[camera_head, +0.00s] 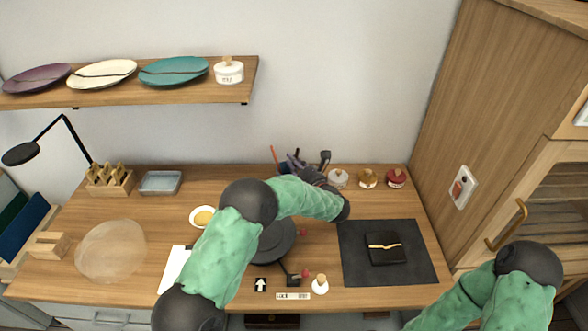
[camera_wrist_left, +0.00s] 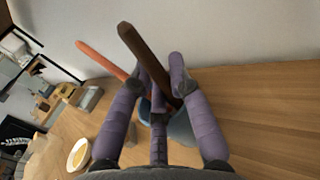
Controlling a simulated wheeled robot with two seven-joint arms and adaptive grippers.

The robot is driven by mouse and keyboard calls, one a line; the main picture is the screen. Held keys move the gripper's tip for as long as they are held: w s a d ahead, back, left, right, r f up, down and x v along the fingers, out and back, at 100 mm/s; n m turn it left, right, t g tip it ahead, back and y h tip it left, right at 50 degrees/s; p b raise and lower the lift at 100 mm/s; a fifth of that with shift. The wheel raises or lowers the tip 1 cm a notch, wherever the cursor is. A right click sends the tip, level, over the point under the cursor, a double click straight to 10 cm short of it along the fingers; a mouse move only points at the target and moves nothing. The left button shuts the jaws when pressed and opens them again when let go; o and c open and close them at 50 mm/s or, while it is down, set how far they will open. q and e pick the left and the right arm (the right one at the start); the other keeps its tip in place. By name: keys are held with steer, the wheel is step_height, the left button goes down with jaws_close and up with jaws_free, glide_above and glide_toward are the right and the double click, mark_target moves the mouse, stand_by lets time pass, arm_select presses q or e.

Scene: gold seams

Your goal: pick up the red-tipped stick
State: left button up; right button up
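The red-tipped stick (camera_head: 274,154) leans up and left at the back of the table; in the left wrist view its reddish-orange shaft (camera_wrist_left: 102,59) lies left of my fingers, its lower part hidden behind them. A thicker dark brown stick (camera_wrist_left: 143,55) slants between my fingers in that view; its dark end (camera_head: 325,157) seems to show in the head view. My left gripper (camera_head: 291,160) is over the grey-blue holder (camera_wrist_left: 182,130), which the fingers mostly hide. Its purple fingers (camera_wrist_left: 161,62) stand apart, around the dark stick rather than the red one. My right gripper is out of view.
Small lidded jars (camera_head: 367,178) stand right of the holder. A dark mat (camera_head: 355,270) with a black gold-seamed piece (camera_head: 385,248) lies front right. A yolk-yellow bowl (camera_head: 203,216) and a grey tray (camera_head: 160,183) are left. A shelf (camera_head: 215,98) hangs above.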

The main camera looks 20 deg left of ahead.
arm_select(q)
steer(key=shift+r, duration=0.1)
jaws_close()
step_height(320, 180, up, 10)
steer(key=p, duration=0.3)
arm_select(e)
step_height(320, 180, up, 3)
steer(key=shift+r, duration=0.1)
arm_select(q)
steer(key=shift+d, duration=0.1)
